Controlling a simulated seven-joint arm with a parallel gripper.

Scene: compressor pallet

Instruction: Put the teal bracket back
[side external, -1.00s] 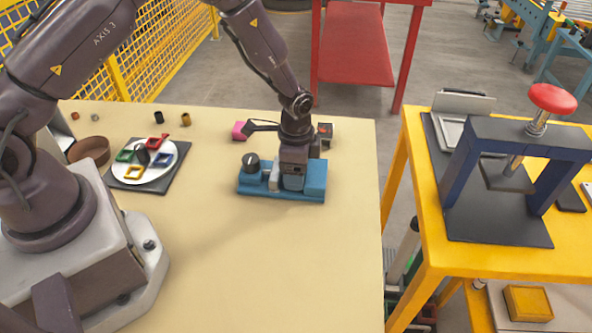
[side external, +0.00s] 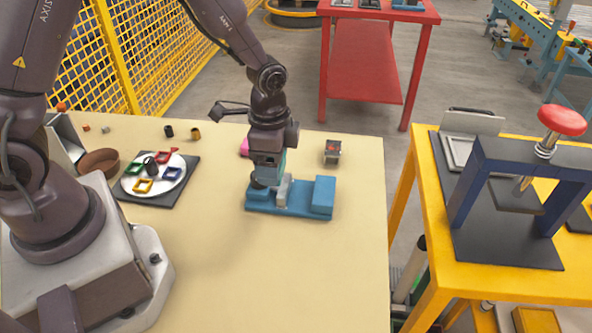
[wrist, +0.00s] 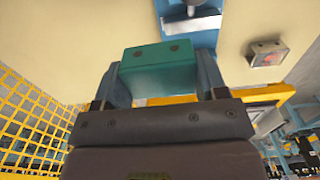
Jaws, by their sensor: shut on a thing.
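The teal bracket (wrist: 158,68) is a block with two dark holes on its face, clamped between my two fingers in the wrist view. In the side view my gripper (side external: 268,176) hangs over the left part of the blue pallet (side external: 288,210), and only a sliver of teal shows there. The bracket looks held above the pallet; the exact gap cannot be told. The pallet carries a light grey upright part (side external: 284,188) in the middle and a blue block (side external: 323,194) at its right end.
A small grey box with a red top (side external: 332,150) stands behind the pallet. A white plate (side external: 133,188) with coloured square frames is at left, near a brown bowl (side external: 98,162). The table front is clear.

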